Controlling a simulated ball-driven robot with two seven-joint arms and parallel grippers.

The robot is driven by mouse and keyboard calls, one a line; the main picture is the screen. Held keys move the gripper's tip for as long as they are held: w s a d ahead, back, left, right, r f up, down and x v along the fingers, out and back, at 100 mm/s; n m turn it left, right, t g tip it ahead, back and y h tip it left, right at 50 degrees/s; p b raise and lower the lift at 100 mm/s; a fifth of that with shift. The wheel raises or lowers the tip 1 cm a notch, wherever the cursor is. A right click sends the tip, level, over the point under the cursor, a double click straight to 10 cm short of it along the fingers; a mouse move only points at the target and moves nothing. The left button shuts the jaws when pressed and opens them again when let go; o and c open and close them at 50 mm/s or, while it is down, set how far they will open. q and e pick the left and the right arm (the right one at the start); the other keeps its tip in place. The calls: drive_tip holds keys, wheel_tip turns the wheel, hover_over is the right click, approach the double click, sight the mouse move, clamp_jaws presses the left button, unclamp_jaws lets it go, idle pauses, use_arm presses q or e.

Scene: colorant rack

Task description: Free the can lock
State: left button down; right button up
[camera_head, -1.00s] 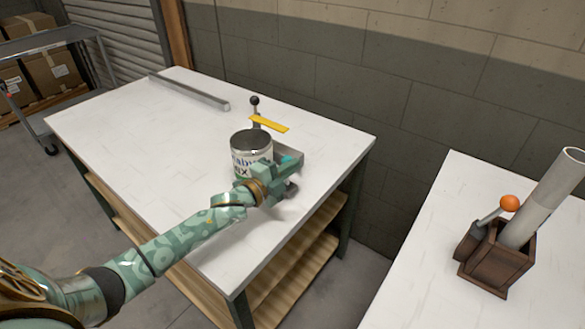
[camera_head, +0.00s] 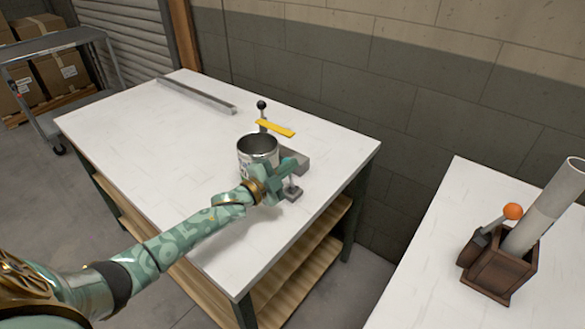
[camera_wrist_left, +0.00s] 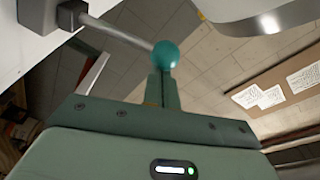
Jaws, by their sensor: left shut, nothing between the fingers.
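The can (camera_head: 246,163), silver with a pale label, stands upright on the far table, its top showing a hollow dark inside. A grey metal fixture (camera_head: 296,160) sits behind and beside it. My left gripper (camera_head: 290,167) is at the can's right side, shut and empty, partly covering the can and fixture. In the left wrist view a teal ball knob (camera_wrist_left: 165,54) sits on a grey lever rod (camera_wrist_left: 120,36) from a grey block (camera_wrist_left: 45,12). The shut fingertips (camera_wrist_left: 163,82) are right at the knob; whether they touch it I cannot tell. My right gripper is not seen.
A yellow bar (camera_head: 275,128) and a black-knobbed post (camera_head: 262,108) stand behind the can. A metal rail (camera_head: 197,97) lies along the table's back. A nearer table (camera_head: 425,270) at right holds a brown box (camera_head: 498,272) with a grey tube and orange-knobbed lever.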

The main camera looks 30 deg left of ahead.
use_arm(q)
drive_tip(key=shift+w+a+f+n, duration=0.1)
drive_tip(key=shift+a+f+n, duration=0.05)
drive_tip(key=shift+a+n, duration=0.75)
drive_tip(key=shift+w+a+f+n, duration=0.1)
drive_tip(key=shift+a+n, duration=0.45)
drive_tip(key=shift+n, duration=0.55)
